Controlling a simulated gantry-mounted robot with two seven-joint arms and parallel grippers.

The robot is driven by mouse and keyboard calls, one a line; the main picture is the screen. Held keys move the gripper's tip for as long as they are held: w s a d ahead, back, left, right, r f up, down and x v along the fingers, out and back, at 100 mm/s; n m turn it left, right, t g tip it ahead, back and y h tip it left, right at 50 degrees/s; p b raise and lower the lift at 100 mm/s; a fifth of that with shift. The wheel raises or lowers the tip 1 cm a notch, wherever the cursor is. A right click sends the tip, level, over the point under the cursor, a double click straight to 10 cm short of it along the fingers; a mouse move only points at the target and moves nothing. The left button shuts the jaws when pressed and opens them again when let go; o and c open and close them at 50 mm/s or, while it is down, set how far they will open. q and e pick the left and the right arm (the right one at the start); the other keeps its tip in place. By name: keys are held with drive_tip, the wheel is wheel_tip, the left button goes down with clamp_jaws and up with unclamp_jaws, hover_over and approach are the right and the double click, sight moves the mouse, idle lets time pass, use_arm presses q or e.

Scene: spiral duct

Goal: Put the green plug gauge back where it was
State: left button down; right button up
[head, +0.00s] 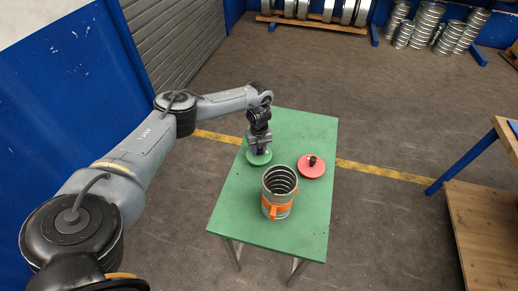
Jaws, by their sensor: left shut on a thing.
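The green plug gauge (259,158) is a round green disc at the far left part of the green table (245,222). My left gripper (260,149) points down over the disc and is shut on the gauge; its grip is mostly hidden behind the fingers. The disc appears at or just above the table top; I cannot tell whether it touches. A red plug gauge (312,166) with a dark knob lies to its right. A metal spiral duct (279,192) with an orange clamp (275,210) stands upright nearer the front. My right gripper is not in view.
The duct stands close in front of the green gauge. The table's front and left parts are bare. A wooden bench (480,220) with a blue frame stands at the right. Several metal ducts (433,27) stand on the floor at the back.

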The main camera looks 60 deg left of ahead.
use_arm(q)
drive_tip(key=c, duration=0.9)
unclamp_jaws()
drive_tip(key=shift+f, duration=0.1)
drive_tip(key=shift+o, duration=0.2)
drive_tip(key=shift+r, duration=0.2)
wheel_tip(320, 180, up, 10)
drive_tip(key=shift+r+p, duration=0.25)
drive_tip(key=shift+p, duration=0.45)
drive_tip(key=shift+r+p, duration=0.4)
drive_tip(key=shift+r, duration=0.3)
